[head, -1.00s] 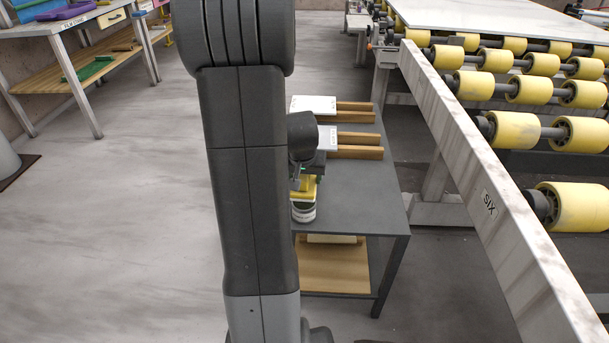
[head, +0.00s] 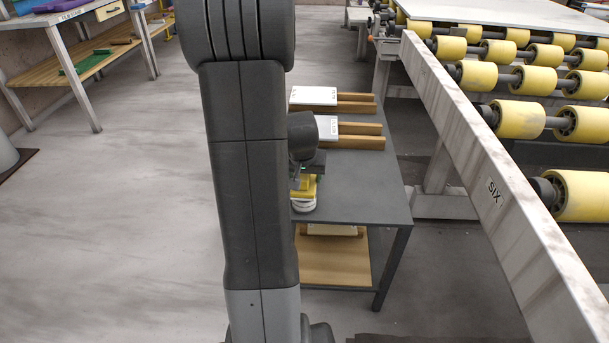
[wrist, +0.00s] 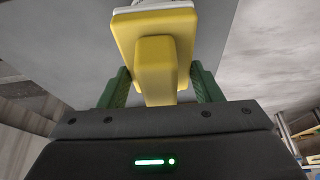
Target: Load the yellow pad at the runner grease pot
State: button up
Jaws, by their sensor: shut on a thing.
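The yellow pad (wrist: 181,39) has a flat plate and a block handle. In the wrist view my gripper (wrist: 158,86) has its green fingers shut on the handle. In the head view the pad (head: 304,188) shows beside my arm, over the near left part of a dark table. A round white pot (head: 304,205) is directly below the pad; a pale rim (wrist: 150,4) also shows past the pad in the wrist view. I cannot tell whether pad and pot touch. My arm hides the left side of both.
White labelled slabs (head: 313,96) lie by wooden bars (head: 347,142) farther back on the dark table (head: 360,185). Open floor (head: 120,200) lies to the left.

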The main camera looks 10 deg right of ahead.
jog(key=shift+f+b, duration=0.55)
dwell(1.5)
jog(key=shift+r, duration=0.1)
notch_tip(320, 180, up, 7)
jog(key=p, duration=0.5)
dwell(0.4)
jog(key=w+a+f+n+y, duration=0.1)
jog(key=w+a+f+n, duration=0.15)
jog(key=a, duration=0.45)
jog(key=w+a+f+n, duration=0.1)
jog(key=w+a+f, duration=0.15)
jog(key=a, duration=0.45)
notch_tip(320, 180, up, 16)
jog(key=w+p, duration=0.2)
jog(key=p, duration=1.9)
jog(key=shift+a+f, duration=0.25)
jog(key=shift+a, duration=0.05)
